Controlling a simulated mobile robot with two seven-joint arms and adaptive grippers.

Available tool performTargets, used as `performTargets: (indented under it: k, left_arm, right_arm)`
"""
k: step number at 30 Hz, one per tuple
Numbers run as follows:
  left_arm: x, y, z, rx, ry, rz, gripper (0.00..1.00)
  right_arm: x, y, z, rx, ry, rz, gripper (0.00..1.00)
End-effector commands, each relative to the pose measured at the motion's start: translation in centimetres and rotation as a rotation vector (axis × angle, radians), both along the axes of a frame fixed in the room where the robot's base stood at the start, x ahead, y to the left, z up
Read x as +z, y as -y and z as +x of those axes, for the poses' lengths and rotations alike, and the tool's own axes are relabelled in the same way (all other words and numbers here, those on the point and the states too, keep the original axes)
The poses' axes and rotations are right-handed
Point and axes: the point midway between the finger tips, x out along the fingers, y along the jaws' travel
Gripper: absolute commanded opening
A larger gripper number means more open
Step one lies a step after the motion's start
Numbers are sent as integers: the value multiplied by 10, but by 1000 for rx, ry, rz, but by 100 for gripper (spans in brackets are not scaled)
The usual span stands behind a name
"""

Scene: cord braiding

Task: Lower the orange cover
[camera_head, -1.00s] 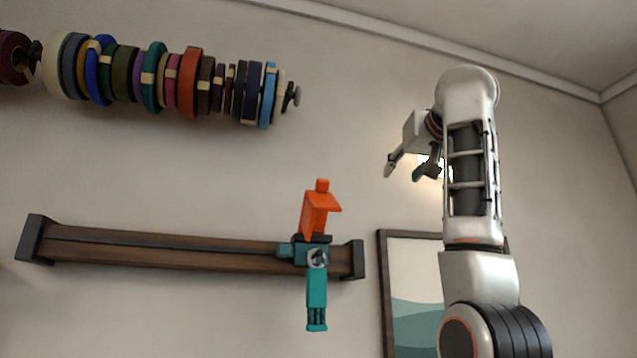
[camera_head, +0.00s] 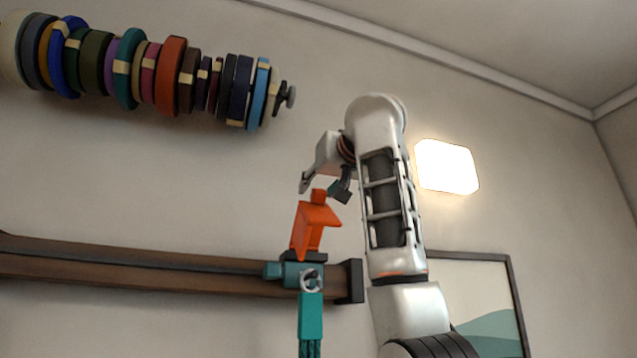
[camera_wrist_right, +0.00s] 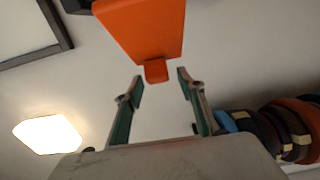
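The orange cover (camera_head: 314,228) stands raised on the teal device (camera_head: 290,271), tilted, with a small tab at its top. The device is mounted near the right end of the wooden rail (camera_head: 150,268). My right gripper (camera_head: 322,192) is just above the cover in the head view. In the right wrist view its two fingers (camera_wrist_right: 158,82) are apart, with the tab of the orange cover (camera_wrist_right: 150,30) just beyond the fingertips and between their lines. Nothing is held. My left gripper is not in view.
A rod of coloured spools (camera_head: 140,70) hangs on the wall at upper left; spools also show in the right wrist view (camera_wrist_right: 285,130). A framed picture (camera_head: 490,300) is at lower right. A lit wall lamp (camera_head: 447,166) is right of my arm.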

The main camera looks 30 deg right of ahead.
Motion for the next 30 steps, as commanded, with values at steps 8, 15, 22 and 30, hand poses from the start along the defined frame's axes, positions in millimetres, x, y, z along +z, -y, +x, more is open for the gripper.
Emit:
performTargets:
  k: [8, 15, 22, 30]
  left_arm:
    - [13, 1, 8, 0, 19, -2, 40]
    - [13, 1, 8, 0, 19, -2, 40]
    - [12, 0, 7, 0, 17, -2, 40]
    - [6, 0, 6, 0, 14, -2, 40]
  right_arm:
    - [0, 3, 12, -1, 0, 0, 39]
    - [-1, 3, 12, -1, 0, 0, 18]
    - [0, 3, 11, -1, 1, 0, 0]
    - [-6, 2, 20, 0, 36, -9, 0]
